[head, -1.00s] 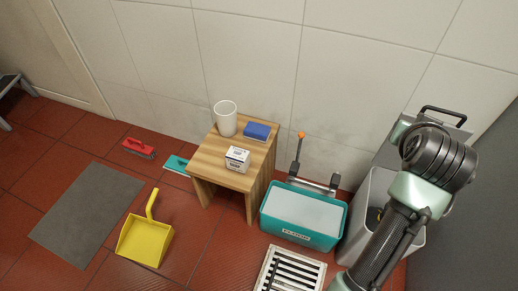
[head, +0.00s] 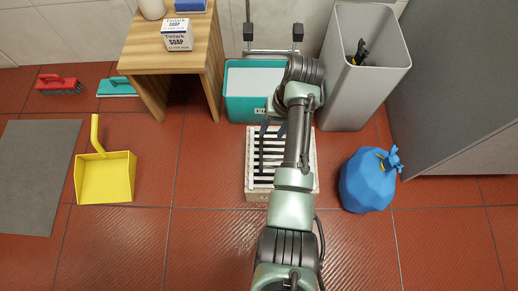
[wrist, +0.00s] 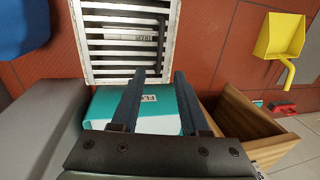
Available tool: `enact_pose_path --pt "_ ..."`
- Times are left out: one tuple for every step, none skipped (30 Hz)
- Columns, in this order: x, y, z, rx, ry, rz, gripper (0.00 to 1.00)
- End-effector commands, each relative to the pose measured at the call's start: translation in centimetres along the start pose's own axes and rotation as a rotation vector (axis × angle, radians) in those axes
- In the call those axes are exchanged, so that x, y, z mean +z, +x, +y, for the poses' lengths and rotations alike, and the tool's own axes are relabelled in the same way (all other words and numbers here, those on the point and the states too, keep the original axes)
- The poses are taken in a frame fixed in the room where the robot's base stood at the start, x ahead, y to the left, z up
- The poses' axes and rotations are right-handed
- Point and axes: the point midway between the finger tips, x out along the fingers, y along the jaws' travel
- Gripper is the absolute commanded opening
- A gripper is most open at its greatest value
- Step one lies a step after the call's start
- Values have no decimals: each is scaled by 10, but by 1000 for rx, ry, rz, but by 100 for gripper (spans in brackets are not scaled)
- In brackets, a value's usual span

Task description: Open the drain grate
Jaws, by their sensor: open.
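The drain grate (head: 266,172) is a white-framed, slatted panel set at floor level in the red tiles. It lies flat, and my arm covers part of its right side in the head view. In the wrist view the slatted grate (wrist: 112,42) fills the upper middle, with a small label behind its bars. My gripper (wrist: 158,78) is open and empty, its two dark fingers apart and reaching in the picture to the grate's edge. In the head view my gripper (head: 273,127) shows partly, by the grate's far edge. The height of the fingers above the grate is unclear.
A teal bucket (head: 238,105) stands behind the grate. A grey bin (head: 365,90) and a blue bag (head: 368,185) are to the right. A wooden table (head: 160,65) and yellow dustpan (head: 105,180) are left. Floor between dustpan and grate is clear.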

Motion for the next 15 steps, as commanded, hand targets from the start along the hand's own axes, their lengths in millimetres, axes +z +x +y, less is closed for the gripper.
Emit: enact_pose_path --pt "1 14 1 0 -1 -3 45" --pt "1 20 1 0 -1 -3 45" --pt "1 28 1 0 0 -3 45" --pt "1 35 1 0 0 -2 45" --pt "1 41 1 0 0 -2 45" --pt "1 49 1 0 -1 -2 45" --pt "1 54 1 0 -1 -2 45" --pt "0 60 1 0 -1 -1 45" --pt "0 68 1 0 -1 -1 45" --pt "0 73 1 0 -1 -1 45" --pt "1 78 1 0 -1 -1 45" --pt "1 85 1 0 -1 -1 45" --pt "0 89 1 0 -1 -1 45" --pt "0 94 1 0 -1 0 45" --pt "0 98 1 0 -1 1 45"
